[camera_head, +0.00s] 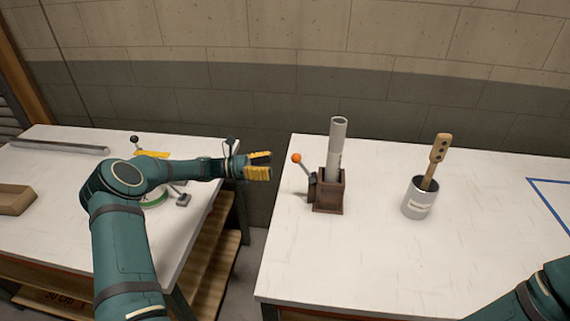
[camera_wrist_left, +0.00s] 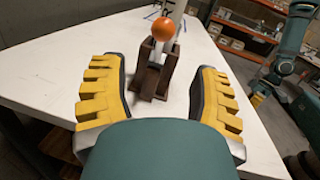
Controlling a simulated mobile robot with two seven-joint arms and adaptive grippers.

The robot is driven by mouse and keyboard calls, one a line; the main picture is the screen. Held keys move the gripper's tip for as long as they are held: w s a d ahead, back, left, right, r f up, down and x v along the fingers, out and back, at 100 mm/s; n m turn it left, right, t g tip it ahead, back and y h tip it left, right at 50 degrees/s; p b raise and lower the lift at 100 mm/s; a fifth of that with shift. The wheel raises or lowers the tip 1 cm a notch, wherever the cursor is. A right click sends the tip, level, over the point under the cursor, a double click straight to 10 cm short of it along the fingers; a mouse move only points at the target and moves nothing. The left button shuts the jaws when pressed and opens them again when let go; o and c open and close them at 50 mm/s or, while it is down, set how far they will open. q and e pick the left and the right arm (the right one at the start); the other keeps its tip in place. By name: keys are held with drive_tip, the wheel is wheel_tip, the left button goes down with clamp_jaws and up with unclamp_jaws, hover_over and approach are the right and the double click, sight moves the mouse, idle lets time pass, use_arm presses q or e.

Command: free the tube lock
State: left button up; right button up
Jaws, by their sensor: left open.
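The tube lock is a lever with an orange ball knob (camera_head: 296,158) on the left side of a dark brown holder (camera_head: 329,193). A grey tube (camera_head: 337,150) stands upright in the holder. My left gripper (camera_head: 271,166) is just left of the knob, over the gap between the tables. In the left wrist view the jaws (camera_wrist_left: 160,95) are open and empty. The orange knob (camera_wrist_left: 163,29) shows ahead between them, in front of the holder (camera_wrist_left: 155,72), apart from both fingers. My right arm shows at the lower right; its gripper is out of the head view.
A metal can (camera_head: 418,200) with a wooden-handled tool (camera_head: 438,158) stands right of the holder. The left table (camera_head: 60,160) carries a metal bar, a wooden tray (camera_head: 14,199) and a yellow item partly behind my arm. The right table's front is clear.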

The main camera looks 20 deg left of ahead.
use_arm(q)
drive_tip(key=v, duration=0.2)
drive_tip(key=shift+s+a, duration=0.1)
drive_tip(key=shift+a, duration=0.15)
